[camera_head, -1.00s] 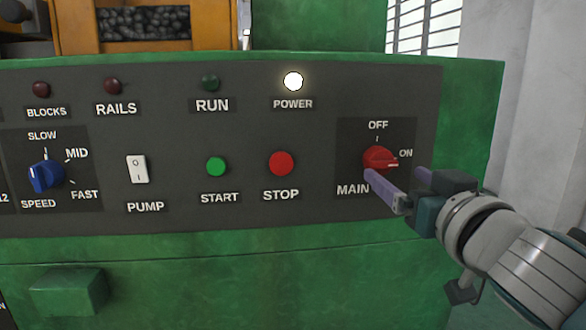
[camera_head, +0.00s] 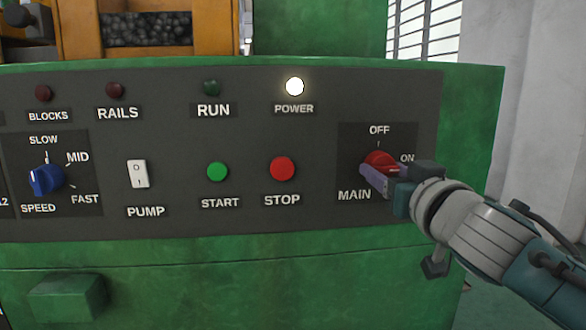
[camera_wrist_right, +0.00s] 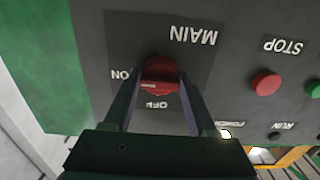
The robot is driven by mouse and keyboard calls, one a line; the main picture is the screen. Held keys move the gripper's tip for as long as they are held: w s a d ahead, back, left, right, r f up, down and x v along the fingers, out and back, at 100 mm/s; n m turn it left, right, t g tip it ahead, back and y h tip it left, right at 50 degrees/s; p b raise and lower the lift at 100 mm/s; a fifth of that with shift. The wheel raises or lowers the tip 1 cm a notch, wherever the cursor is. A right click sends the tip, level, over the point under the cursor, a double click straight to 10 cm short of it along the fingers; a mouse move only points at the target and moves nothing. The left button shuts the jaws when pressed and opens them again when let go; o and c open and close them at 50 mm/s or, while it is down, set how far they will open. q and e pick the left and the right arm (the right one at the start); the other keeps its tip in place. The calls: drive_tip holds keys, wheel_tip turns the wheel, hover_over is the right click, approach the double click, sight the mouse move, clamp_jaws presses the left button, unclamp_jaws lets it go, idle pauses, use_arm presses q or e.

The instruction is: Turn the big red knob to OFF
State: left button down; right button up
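The big red knob (camera_head: 379,160) is on the dark panel below the OFF label and beside ON. It also shows in the right wrist view (camera_wrist_right: 160,72), upside down, with its white mark toward ON. My right gripper (camera_head: 384,174) is at the knob, partly covering it in the head view. In the right wrist view my right gripper's fingers (camera_wrist_right: 160,92) are apart, one on each side of the knob. I cannot tell whether they touch it. My left gripper is not in view.
The lit POWER lamp (camera_head: 294,87) is above the red STOP button (camera_head: 282,168), left of the knob. The green START button (camera_head: 217,172), white PUMP switch (camera_head: 138,174) and blue SPEED knob (camera_head: 45,180) are farther left. A green box (camera_head: 68,299) sticks out below.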

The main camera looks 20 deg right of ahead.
drive_tip(key=c, duration=0.8)
drive_tip(key=shift+c, duration=0.2)
drive_tip(key=shift+n, duration=0.4)
drive_tip(key=n, duration=0.3)
drive_tip(key=shift+r+n, duration=0.1)
drive_tip(key=shift+n, duration=0.3)
drive_tip(key=n, duration=0.4)
drive_tip(key=shift+d+p, duration=0.1)
drive_tip(key=shift+p, duration=0.3)
drive_tip(key=n, duration=0.8)
drive_tip(key=shift+r+p, duration=0.1)
drive_tip(key=shift+p, duration=0.25)
drive_tip(key=shift+n, duration=0.7)
